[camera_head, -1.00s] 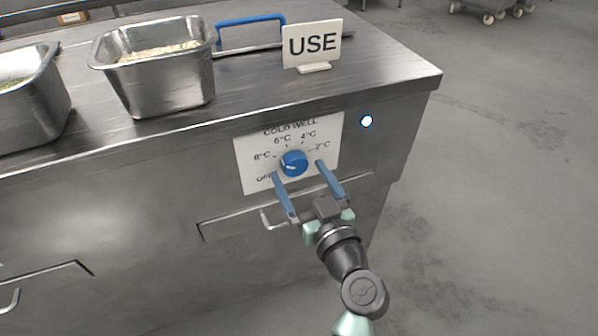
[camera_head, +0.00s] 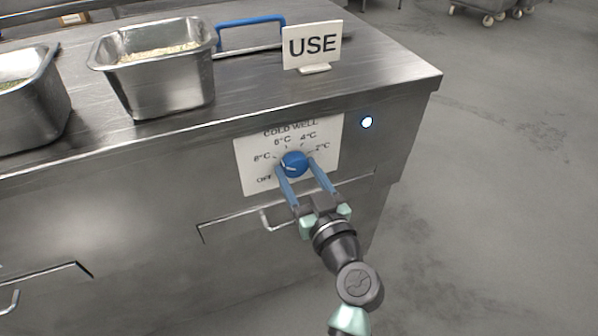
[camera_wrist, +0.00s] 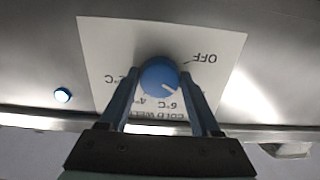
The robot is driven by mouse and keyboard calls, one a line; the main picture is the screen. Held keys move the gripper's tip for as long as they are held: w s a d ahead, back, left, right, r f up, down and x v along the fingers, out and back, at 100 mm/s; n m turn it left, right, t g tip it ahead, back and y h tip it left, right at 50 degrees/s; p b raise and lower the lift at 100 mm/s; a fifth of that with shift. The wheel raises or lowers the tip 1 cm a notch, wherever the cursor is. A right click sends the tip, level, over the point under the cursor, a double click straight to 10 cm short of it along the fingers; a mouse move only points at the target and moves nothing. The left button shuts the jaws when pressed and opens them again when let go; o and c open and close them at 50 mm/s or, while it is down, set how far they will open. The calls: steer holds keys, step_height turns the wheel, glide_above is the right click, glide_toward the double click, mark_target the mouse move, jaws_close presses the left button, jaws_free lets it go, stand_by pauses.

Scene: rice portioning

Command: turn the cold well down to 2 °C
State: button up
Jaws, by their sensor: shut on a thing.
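The blue cold well knob (camera_head: 293,161) sits on a white dial plate (camera_head: 247,172) on the counter's steel front. The plate is marked OFF, 8, 6, 4 and 2 °C. My gripper (camera_head: 298,168) is shut on the knob, one finger on each side. In the wrist view the plate (camera_wrist: 100,40) appears upside down, with the knob (camera_wrist: 158,80) between the fingers. The knob's white mark points to the lower right there, toward the 8 °C and 6 °C side; the exact setting is hard to tell. A finger covers part of the 8 °C label there.
A small lit blue-white lamp (camera_head: 366,122) is right of the plate. A drawer handle (camera_head: 268,221) lies just below my gripper. On the counter (camera_head: 390,75) stand steel pans (camera_head: 160,85), a blue handle (camera_head: 250,19) and a USE sign (camera_head: 312,44). Open floor lies to the right.

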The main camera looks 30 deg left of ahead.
steer(key=shift+m, duration=0.3)
steer(key=m, duration=0.6)
steer(key=shift+s+p, duration=0.1)
steer(key=shift+p, duration=0.2)
steer(key=m+p, duration=0.2)
steer(key=m, duration=0.4)
steer(key=shift+r+m, duration=0.15)
steer(key=shift+m, duration=0.15)
steer(key=m+p, duration=0.2)
steer(key=m, duration=0.1)
steer(key=shift+m, duration=0.3)
steer(key=m+p, duration=0.2)
steer(key=m, duration=0.1)
steer(key=shift+r+m, duration=0.1)
steer(key=shift+m, duration=0.2)
steer(key=m+p, duration=0.2)
steer(key=m, duration=0.1)
steer(key=shift+m+p, duration=0.7)
steer(key=shift+m, duration=1)
